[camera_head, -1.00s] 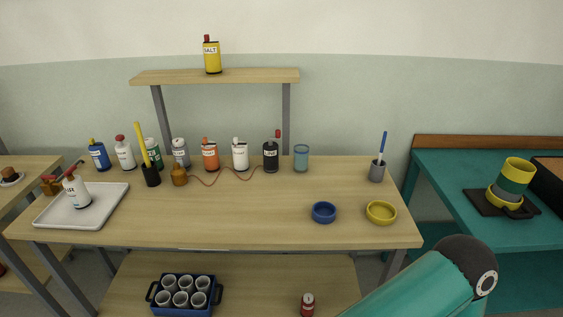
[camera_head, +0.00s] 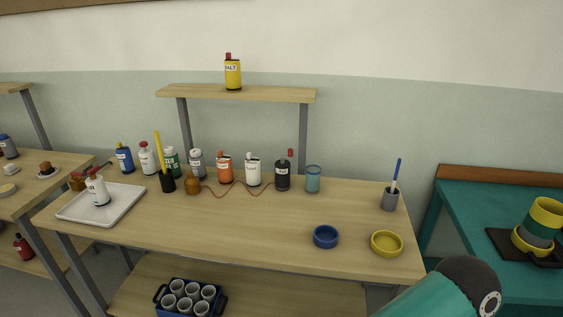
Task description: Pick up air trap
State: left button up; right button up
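A white bottle (camera_head: 98,191) with a dark-lettered label and a reddish top stands on the white tray (camera_head: 122,207) at the left of the wooden table. Its label appears to read "AIR" in the earlier frame, so it looks like the air trap. A small brown piece (camera_head: 77,182) sits by the tray's back left corner, partly behind the bottle. No gripper shows. Only a teal link of my arm shows at the bottom right, far from the tray.
Several bottles line the table's back, beside a black holder (camera_head: 167,181) with a yellow stick. A blue bowl (camera_head: 325,237) and a yellow bowl (camera_head: 386,243) sit front right. The table's middle is clear. A shelf (camera_head: 236,94) stands behind.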

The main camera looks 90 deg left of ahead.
aim_at(97, 189)
jog(key=i, duration=0.25)
jog(key=u, duration=3.15)
jog(key=i, duration=0.25)
jog(key=u, duration=1.5)
jog(key=k, duration=0.6)
jog(key=u, duration=0.45)
jog(key=i, duration=1.65)
jog(key=z, duration=0.45)
